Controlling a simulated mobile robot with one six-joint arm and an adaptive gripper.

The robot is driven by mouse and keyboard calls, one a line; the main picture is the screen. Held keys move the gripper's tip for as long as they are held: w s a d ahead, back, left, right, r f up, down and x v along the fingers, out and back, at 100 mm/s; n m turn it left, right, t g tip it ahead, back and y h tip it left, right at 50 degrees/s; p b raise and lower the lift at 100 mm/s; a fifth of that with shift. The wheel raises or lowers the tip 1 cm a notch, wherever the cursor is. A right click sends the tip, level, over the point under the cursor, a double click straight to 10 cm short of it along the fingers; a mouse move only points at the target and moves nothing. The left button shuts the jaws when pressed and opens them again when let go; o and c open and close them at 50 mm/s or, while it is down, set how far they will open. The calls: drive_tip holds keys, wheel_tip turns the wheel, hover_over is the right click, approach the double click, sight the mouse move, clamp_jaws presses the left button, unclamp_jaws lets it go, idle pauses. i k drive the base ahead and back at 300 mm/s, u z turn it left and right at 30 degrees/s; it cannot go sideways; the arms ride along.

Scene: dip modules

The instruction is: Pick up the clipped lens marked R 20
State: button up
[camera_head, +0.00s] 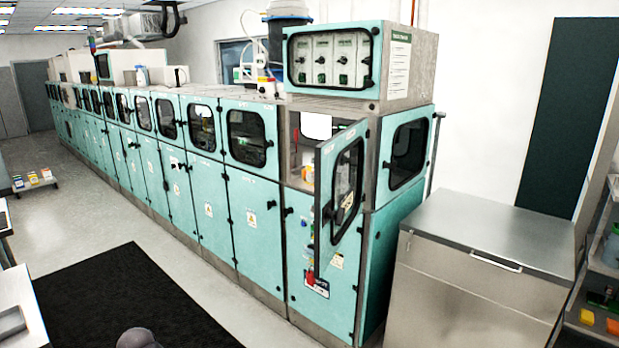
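I cannot make out a clipped lens or an R 20 mark anywhere in this view. A long teal machine line (255,208) with several windowed cabinets runs from the far left to the right of centre. Its nearest upper door (343,190) stands open, and small items (307,172) show inside, too small to identify. My gripper is not in view. A grey rounded shape at the bottom edge may be part of my own body.
A black mat (130,295) lies on the open floor before the machine. A steel chest (485,265) stands at the right, beside shelves (600,265) with coloured items. A white table (18,290) is at the left edge. A low rack (35,186) stands farther back.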

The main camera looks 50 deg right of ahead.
sight(310, 175)
drive_tip(key=i, duration=1.55)
drive_tip(key=z, duration=0.8)
drive_tip(key=i, duration=0.55)
drive_tip(key=z, duration=0.75)
drive_tip(key=i, duration=0.6)
drive_tip(key=z, duration=0.35)
